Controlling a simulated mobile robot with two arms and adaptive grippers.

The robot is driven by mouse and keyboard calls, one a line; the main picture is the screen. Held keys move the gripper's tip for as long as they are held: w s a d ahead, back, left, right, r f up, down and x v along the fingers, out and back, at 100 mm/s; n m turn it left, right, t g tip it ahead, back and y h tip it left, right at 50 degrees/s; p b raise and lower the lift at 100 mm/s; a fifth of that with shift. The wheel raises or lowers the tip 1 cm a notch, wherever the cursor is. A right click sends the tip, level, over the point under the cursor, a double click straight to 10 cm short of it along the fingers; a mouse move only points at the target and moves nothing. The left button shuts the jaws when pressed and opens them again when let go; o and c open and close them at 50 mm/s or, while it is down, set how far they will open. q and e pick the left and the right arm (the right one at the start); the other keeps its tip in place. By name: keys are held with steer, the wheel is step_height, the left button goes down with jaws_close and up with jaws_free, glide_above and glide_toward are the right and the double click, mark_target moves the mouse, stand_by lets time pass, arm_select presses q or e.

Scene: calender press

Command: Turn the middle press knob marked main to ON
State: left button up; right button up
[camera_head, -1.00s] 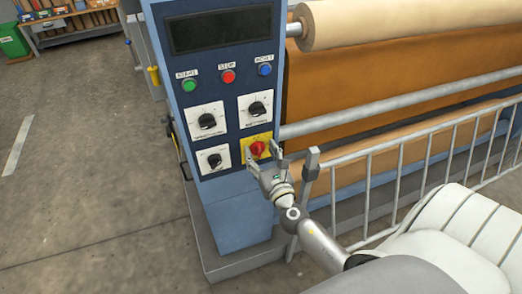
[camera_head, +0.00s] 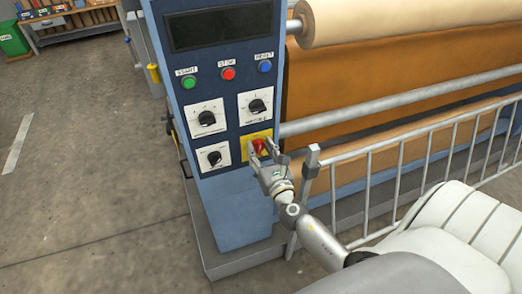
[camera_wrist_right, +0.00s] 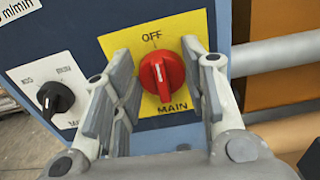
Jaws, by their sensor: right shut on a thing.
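The red main knob (camera_head: 260,146) sits on a yellow plate (camera_head: 247,138) at the lower right of the blue press panel. In the right wrist view, the knob (camera_wrist_right: 161,75) stands below the word OFF and above the word MAIN, with its white mark pointing up towards OFF. The ON side of the plate is not readable behind the finger. My right gripper (camera_head: 264,151) is at the plate, with one finger on each side of the knob, shut on it. In the right wrist view my gripper's fingers (camera_wrist_right: 163,95) flank the knob. My left gripper is not in view.
Black knobs (camera_head: 207,118) on white plates and green, red and blue buttons (camera_head: 228,74) are close by on the panel. A grey railing (camera_head: 365,185) and its post stand just right of my gripper. Rollers (camera_head: 380,20) with brown material lie behind it.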

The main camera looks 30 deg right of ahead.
steer(key=m+b, duration=0.1)
steer(key=m, duration=0.1)
steer(key=m+b, duration=0.1)
steer(key=m, duration=0.1)
steer(key=shift+d+f+m, duration=0.15)
steer(key=shift+d+m, duration=0.05)
steer(key=shift+m, duration=0.1)
steer(key=m, duration=0.3)
steer(key=m+b, duration=0.1)
steer(key=m, duration=0.2)
steer(key=m+b, duration=0.1)
steer(key=m, duration=0.2)
steer(key=shift+s+d+f, duration=0.15)
steer(key=shift+d+f, duration=0.1)
steer(key=shift+f+m+b, duration=0.1)
steer(key=shift+m+b, duration=0.2)
steer(key=shift+m, duration=1.6)
steer(key=o, duration=0.9)
steer(key=shift+s, duration=0.1)
